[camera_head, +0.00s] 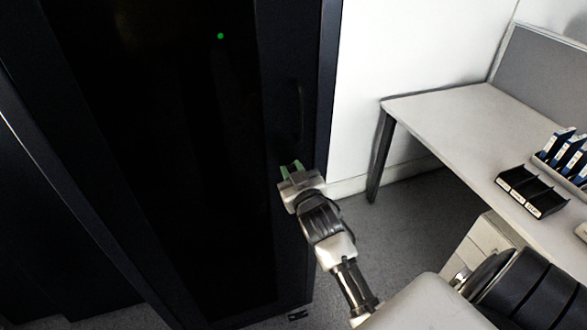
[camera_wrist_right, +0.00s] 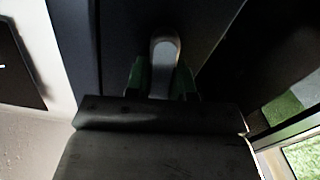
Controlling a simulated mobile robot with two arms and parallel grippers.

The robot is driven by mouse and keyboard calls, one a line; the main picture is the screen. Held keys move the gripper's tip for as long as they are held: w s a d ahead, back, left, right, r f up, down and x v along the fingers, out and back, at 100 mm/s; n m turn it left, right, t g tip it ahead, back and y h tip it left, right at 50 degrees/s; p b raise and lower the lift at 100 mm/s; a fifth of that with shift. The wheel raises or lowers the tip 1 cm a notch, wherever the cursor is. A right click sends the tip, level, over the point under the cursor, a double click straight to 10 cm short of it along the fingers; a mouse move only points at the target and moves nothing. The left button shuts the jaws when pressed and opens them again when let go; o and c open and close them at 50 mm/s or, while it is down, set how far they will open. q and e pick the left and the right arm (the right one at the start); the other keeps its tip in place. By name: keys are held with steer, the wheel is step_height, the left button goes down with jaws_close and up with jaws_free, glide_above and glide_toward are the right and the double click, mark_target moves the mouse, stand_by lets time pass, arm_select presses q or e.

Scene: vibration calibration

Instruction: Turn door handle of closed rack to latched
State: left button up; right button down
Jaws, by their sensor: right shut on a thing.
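The rack (camera_head: 190,130) is a tall dark cabinet at the left of the head view, with its door closed. Its door handle (camera_wrist_right: 164,62) shows in the right wrist view as a grey, rounded lever between the two green fingers. In the head view the handle is dark against the door and its position is hard to make out. My right gripper (camera_head: 291,168) is at the door's right edge; it also shows in the right wrist view (camera_wrist_right: 162,82), shut on the handle. My left gripper is not in view.
A small green light (camera_head: 220,36) glows on the rack. A white desk (camera_head: 450,125) stands at the right, with black trays (camera_head: 531,191) and blue binders (camera_head: 565,150) on it. Grey carpet lies open between rack and desk.

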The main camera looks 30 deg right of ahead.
steer(key=n, duration=0.1)
steer(key=n+p, duration=0.1)
steer(key=n, duration=0.1)
steer(key=shift+a+n, duration=0.2)
steer(key=shift+n, duration=0.1)
steer(key=n, duration=0.1)
steer(key=n+p, duration=0.1)
steer(key=n, duration=0.1)
steer(key=shift+w+a+f+n, duration=0.1)
steer(key=shift+a+f+n, duration=0.1)
steer(key=shift+n, duration=0.1)
steer(key=shift+a+f+n+p, duration=0.1)
steer(key=shift+f+n+p, duration=0.1)
steer(key=shift+n, duration=1.2)
steer(key=shift+a+f+n+p, duration=0.1)
steer(key=shift+f+n, duration=0.05)
steer(key=shift+n, duration=1.25)
steer(key=shift+f+n+p, duration=0.15)
steer(key=shift+f+n, duration=0.05)
steer(key=shift+n, duration=1.2)
steer(key=c, duration=1)
jaws_free()
steer(key=shift+o, duration=0.2)
